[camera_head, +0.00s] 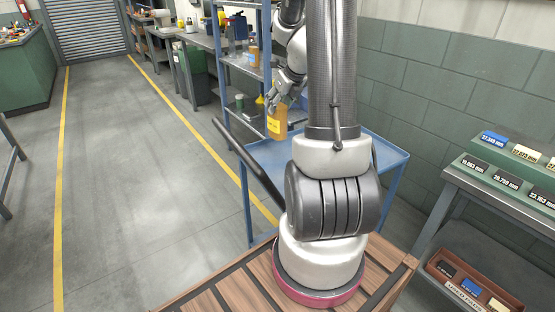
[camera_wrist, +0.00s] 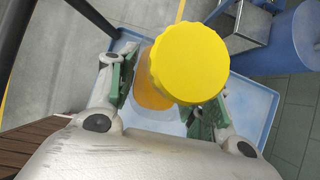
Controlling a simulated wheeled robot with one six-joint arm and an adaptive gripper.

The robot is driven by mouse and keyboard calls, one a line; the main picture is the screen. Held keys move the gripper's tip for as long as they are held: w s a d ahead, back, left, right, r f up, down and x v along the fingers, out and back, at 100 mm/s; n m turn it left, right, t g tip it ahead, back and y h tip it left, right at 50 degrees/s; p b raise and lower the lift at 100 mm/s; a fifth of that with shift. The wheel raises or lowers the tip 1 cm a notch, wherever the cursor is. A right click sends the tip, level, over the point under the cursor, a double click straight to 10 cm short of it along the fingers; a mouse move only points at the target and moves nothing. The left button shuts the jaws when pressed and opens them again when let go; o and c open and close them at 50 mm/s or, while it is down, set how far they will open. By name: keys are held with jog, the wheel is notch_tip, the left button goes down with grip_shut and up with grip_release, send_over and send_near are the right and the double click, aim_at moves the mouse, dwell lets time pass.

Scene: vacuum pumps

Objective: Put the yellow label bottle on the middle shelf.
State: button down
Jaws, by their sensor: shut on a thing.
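My arm hides the rack's right part.
The blue cart tray (camera_head: 388,156) lies below the bottle and looks empty where visible. The lower shelf holds a green-capped jar (camera_head: 239,102) and a yellow funnel-like thing (camera_head: 260,100). A side table (camera_head: 450,180) with labelled blocks stands at right. The aisle floor at left is clear.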

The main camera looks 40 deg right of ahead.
aim_at(279, 128)
notch_tip(279, 128, down, 10)
jog(key=shift+r, duration=0.25)
dwell(0.5)
jog(key=shift+f, duration=0.1)
jog(key=c, duration=0.6)
grip_release()
jog(key=shift+c, duration=0.2)
jog(key=shift+f, duration=0.1)
